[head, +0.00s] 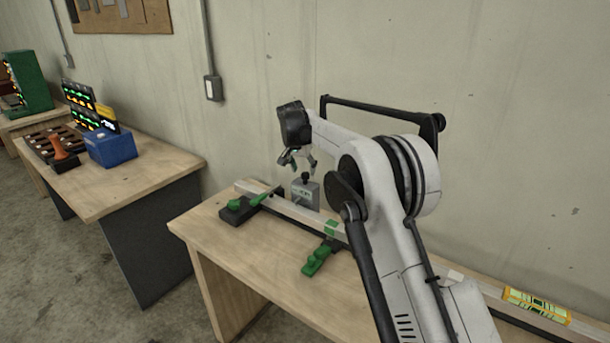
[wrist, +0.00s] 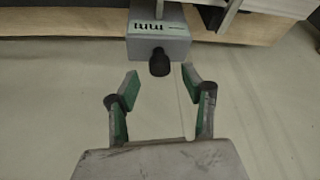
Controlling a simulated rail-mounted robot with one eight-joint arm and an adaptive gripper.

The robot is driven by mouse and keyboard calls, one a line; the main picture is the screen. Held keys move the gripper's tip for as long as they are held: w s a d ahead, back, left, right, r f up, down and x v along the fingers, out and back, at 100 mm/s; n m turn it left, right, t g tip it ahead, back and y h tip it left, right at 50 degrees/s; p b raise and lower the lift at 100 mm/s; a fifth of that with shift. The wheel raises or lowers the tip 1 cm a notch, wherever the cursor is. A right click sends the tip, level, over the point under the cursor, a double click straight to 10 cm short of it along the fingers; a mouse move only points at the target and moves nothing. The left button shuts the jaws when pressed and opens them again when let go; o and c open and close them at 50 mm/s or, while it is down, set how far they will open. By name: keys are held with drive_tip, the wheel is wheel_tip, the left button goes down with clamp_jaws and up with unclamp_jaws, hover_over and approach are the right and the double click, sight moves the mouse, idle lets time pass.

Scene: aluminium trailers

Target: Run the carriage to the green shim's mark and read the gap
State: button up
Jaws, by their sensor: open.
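The grey carriage (head: 306,194) with a black knob on top stands at the pale aluminium straightedge (head: 272,202) on the near bench. The carriage also shows at the top of the wrist view (wrist: 172,42), with dark scale marks on its face and its knob (wrist: 160,64) pointing toward me. My gripper (head: 298,160) is just above the knob in the head view. In the wrist view my gripper (wrist: 160,78) is open, its green-padded fingers on either side, apart from the knob. A green patch (head: 332,228) marks the bar right of the carriage. No gap reading is legible.
Two green-handled clamps (head: 240,208) (head: 318,258) sit along the bar's front. A yellow level (head: 536,304) lies at the right end. The left table holds a blue box (head: 110,148), a dark tray (head: 55,145) and a lit display (head: 90,105). A wall stands behind.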

sight(305, 174)
drive_tip(key=shift+p+x, duration=0.3)
drive_tip(key=shift+x, duration=2)
clamp_jaws()
